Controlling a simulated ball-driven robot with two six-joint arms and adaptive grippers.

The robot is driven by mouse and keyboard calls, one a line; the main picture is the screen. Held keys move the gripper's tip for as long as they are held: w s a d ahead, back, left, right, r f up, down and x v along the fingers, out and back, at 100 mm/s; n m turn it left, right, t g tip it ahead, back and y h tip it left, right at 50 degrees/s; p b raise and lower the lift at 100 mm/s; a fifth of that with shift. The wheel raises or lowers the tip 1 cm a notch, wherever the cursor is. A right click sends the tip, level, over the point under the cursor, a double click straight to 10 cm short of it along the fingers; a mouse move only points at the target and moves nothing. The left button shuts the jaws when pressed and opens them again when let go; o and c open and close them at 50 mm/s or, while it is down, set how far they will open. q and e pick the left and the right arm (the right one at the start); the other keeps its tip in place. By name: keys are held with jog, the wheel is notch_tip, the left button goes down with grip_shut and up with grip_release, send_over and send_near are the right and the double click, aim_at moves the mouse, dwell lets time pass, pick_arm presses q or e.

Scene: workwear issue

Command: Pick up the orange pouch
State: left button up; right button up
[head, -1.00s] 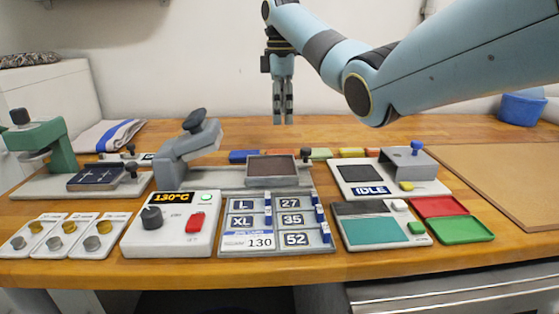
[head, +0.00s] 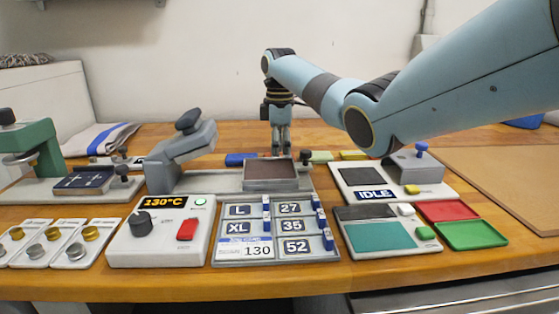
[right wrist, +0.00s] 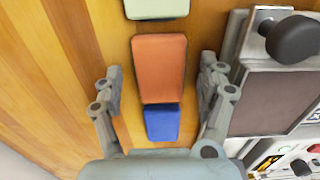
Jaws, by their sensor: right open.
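The orange pouch (right wrist: 159,62) lies flat on the wooden table in the right wrist view. A blue pouch (right wrist: 162,122) sits just below it there and a pale green pouch (right wrist: 157,8) above it. My right gripper (right wrist: 161,88) is open and empty, its fingers spread on either side of the orange pouch's lower part. In the head view the right gripper (head: 281,143) points down behind the press with the brown plate (head: 271,170). There the orange pouch is hidden behind the gripper and press. My left gripper is not in view.
The grey press (head: 180,158) stands close in front of the gripper, and its knob (right wrist: 292,39) shows at the right in the wrist view. The blue pouch (head: 240,159) and a yellow pouch (head: 354,155) lie in the same row. Bare table lies behind them.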

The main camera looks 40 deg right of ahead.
jog(key=c, duration=1.2)
jog(key=shift+r, duration=0.1)
jog(key=shift+c, duration=0.2)
